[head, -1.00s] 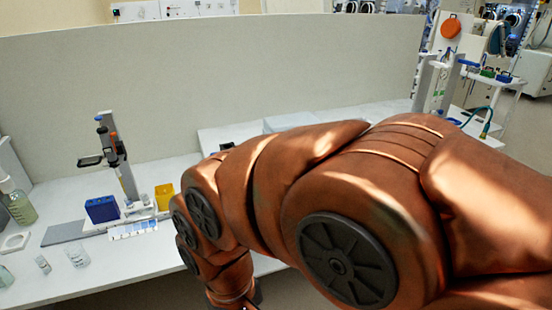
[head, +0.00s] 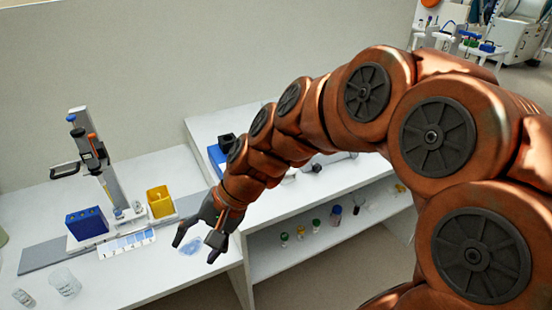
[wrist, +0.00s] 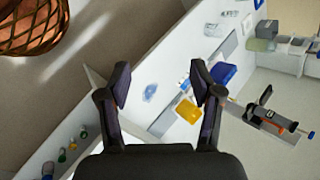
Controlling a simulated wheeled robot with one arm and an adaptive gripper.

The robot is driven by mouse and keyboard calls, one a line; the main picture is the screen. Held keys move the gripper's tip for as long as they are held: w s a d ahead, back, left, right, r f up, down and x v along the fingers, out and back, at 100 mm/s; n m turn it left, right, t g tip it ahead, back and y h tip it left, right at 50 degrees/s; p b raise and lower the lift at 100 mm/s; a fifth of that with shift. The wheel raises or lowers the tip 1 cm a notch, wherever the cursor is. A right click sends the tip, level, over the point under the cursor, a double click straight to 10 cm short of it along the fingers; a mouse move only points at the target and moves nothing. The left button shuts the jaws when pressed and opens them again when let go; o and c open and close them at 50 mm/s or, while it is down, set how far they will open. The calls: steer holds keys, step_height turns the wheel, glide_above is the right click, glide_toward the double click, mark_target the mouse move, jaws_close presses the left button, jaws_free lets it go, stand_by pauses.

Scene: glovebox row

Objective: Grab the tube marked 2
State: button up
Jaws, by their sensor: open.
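No number 2 can be read in either view, so I cannot tell which item is the marked tube. Several small capped vials stand on the lower shelf, among them a green-capped one (head: 284,240) and a blue-capped one (head: 335,215); they also show at the lower left of the wrist view, one being a green-capped vial (wrist: 83,133). My gripper (head: 195,246) is open and empty, above the bench front near its right end.
A strip with blue squares (head: 127,243) lies in front. Glass containers, including a beaker (head: 65,282), stand at the lower left.

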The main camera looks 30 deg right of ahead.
steer(key=w+d+r+m+t+y+b, duration=0.1)
steer(key=w+d+m+t, duration=0.3)
steer(key=w+d+m, duration=0.45)
steer(key=w+d+m+t+b, duration=0.1)
steer(key=w+d+m+t, duration=0.4)
steer(key=w, duration=0.7)
steer(key=d+f+m+t+h, duration=0.1)
steer(key=d+f+m+h, duration=0.1)
steer(key=d, duration=0.7)
steer(key=w+d+f+m+t+h, duration=0.1)
steer(key=d+f+m+h, duration=0.1)
steer(key=d+f+m, duration=0.2)
steer(key=w+d+f+m+h, duration=0.1)
steer(key=d+f+m+h, duration=0.1)
steer(key=d+m, duration=0.6)
steer(key=shift+w+d+f+t+h, duration=0.1)
steer(key=shift+d+f+t+h, duration=0.1)
steer(key=shift+d, duration=0.75)
steer(key=shift+d+f+t+h, duration=0.1)
steer(key=shift+d+f, duration=0.15)
steer(key=shift+d, duration=0.65)
steer(key=shift+w+d+f+t+h, duration=0.1)
steer(key=shift+d+f, duration=0.1)
steer(key=shift+d, duration=0.75)
steer(key=shift+x, duration=1.25)
steer(key=w, duration=0.1)
steer(key=w+a+f+p, duration=0.1)
steer(key=w, duration=0.1)
steer(key=shift+a, duration=0.1)
steer(key=shift+x, duration=0.9)
